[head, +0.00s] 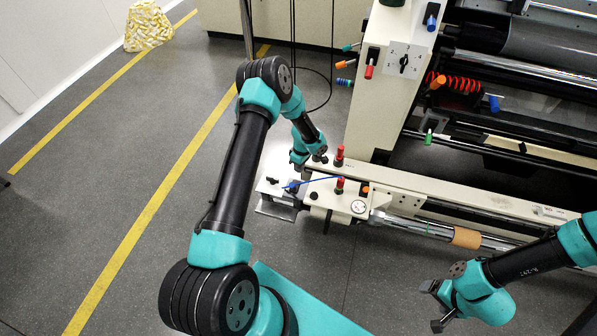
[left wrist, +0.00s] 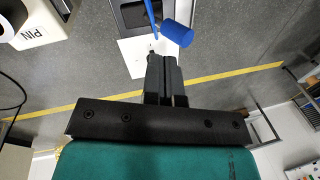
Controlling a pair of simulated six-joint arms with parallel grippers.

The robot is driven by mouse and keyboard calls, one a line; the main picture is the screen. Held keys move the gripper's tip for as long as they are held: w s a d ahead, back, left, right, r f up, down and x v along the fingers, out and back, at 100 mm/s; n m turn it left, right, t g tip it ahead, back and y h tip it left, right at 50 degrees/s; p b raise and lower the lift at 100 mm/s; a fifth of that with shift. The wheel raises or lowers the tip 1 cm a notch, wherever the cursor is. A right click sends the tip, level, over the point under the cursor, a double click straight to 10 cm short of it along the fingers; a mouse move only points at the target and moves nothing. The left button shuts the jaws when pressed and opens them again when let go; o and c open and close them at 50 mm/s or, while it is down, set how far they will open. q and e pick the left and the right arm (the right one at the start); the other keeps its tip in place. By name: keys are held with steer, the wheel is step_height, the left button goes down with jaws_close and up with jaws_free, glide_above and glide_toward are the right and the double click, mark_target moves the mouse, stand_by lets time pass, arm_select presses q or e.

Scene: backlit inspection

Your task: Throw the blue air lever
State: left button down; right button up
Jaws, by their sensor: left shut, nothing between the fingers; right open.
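The blue air lever shows a blue cylindrical knob (left wrist: 178,33) in the left wrist view, just beyond and right of my left fingertips. In the head view a small blue piece (head: 291,186) sits by the machine rail's left end, at one end of a thin blue line. My left gripper (left wrist: 163,58) is shut and empty, its fingers side by side; a gap to the knob seems small, but contact is unclear. In the head view my left wrist partly hides its fingers. My right gripper (head: 433,306) is open and empty at lower right, away from the lever.
Two red knobs (head: 340,185) stand on the cream rail (head: 440,190) beside a round gauge (head: 358,207). A cream machine column (head: 388,110) with a rotary switch rises behind. Dark cables hang behind my left forearm.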

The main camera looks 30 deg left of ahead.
arm_select(q)
step_height(320, 180, up, 7)
steer(key=s, duration=0.1)
steer(key=shift+s+d+f, duration=0.2)
steer(key=shift+d, duration=0.25)
steer(key=shift+d, duration=0.1)
steer(key=s+d+r+m+t+h, duration=0.1)
steer(key=s+d+m+h, duration=0.1)
steer(key=s+d+m, duration=0.6)
steer(key=s+d+r+m+t+h, duration=0.1)
steer(key=s+d+m+t+h, duration=0.1)
steer(key=s+d+m, duration=0.6)
steer(key=s, duration=0.6)
steer(key=shift+r, duration=0.15)
